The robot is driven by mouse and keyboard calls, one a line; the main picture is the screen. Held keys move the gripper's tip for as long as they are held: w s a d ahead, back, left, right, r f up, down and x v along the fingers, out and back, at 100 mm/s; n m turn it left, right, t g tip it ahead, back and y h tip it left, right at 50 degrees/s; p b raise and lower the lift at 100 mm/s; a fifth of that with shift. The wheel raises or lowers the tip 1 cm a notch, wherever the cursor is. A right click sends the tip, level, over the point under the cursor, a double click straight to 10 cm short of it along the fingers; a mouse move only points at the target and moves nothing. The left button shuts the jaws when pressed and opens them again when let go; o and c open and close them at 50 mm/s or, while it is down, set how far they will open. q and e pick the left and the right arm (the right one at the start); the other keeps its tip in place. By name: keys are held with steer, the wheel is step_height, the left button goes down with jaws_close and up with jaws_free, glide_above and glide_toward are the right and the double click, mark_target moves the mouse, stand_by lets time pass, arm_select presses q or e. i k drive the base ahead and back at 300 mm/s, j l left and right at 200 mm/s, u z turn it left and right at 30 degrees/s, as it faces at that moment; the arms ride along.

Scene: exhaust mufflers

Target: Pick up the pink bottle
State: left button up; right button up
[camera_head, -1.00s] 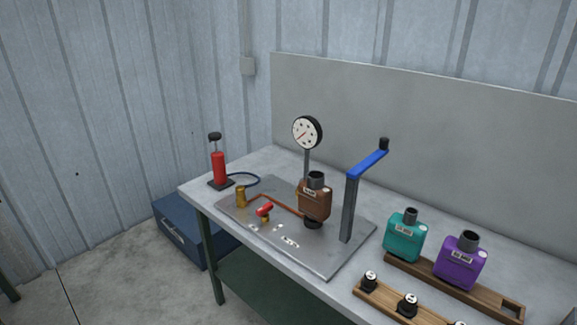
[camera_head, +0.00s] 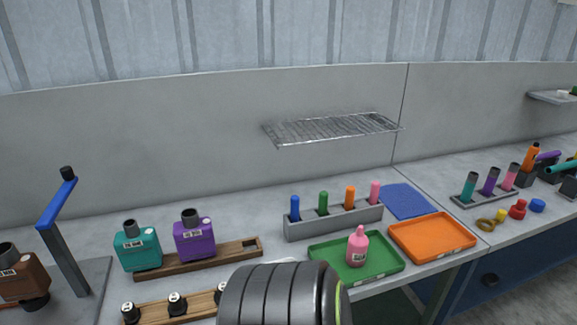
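The pink bottle (camera_head: 357,247) stands upright in the green tray (camera_head: 318,257) near the front edge of the bench. It has a narrow neck and a small label on its front. Neither of my grippers shows in this view. A large dark ribbed rounded part (camera_head: 280,297) with a green-yellow edge fills the bottom middle, in front of the bench and close below the green tray.
An orange tray (camera_head: 432,250) sits right of the green tray. Behind is a grey rack (camera_head: 330,226) with several coloured markers. A blue mat (camera_head: 405,201) lies behind the trays. A wire shelf (camera_head: 332,130) hangs above.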

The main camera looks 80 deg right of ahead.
mark_target(358, 243)
steer(key=z, duration=3.2)
